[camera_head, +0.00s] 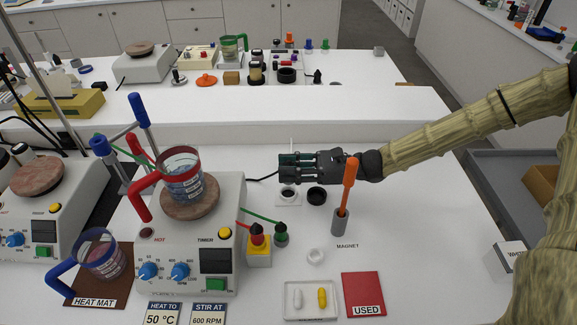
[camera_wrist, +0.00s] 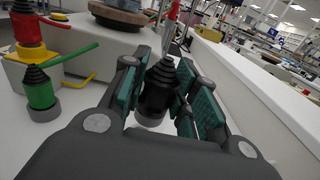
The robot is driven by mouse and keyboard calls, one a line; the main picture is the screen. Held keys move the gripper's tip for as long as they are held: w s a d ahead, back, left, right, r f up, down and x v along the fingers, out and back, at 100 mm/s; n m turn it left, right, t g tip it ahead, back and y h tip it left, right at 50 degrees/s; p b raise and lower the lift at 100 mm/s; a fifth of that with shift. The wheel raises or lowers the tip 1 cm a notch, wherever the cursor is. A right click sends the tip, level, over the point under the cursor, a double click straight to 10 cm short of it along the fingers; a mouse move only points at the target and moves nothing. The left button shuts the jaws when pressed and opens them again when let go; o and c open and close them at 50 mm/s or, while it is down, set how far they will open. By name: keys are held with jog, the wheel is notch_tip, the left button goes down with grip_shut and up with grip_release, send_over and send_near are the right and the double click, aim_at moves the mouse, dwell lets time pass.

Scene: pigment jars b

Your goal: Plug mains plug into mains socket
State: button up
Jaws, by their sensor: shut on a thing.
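The mains plug (camera_wrist: 160,85) is black with a ridged, tapering top. It stands upright between the fingers of my gripper (camera_wrist: 160,102) in the wrist view, and the gripper is shut on it. A grey ring shows at its lower end. In the head view, my gripper (camera_head: 300,166) reaches in from the right and its fingers mostly hide the plug; a black cable runs left.
A black ring (camera_head: 316,196) lies right of the plate. An orange-handled tool stands in a grey holder (camera_head: 340,222). The hotplate (camera_head: 190,250) with a red-handled beaker (camera_head: 181,178) is at left. Red (camera_head: 257,236) and green (camera_head: 281,236) plugs stand in front, with a small tray (camera_head: 311,314) nearer.

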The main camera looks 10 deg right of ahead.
jog(key=shift+f+b, duration=0.9)
jog(key=shift+f, duration=0.65)
jog(key=shift+f+b, duration=0.6)
jog(key=shift+b, duration=0.25)
dwell(3.5)
jog(key=shift+a+r, duration=0.1)
jog(key=shift+r, duration=0.2)
dwell(1.8)
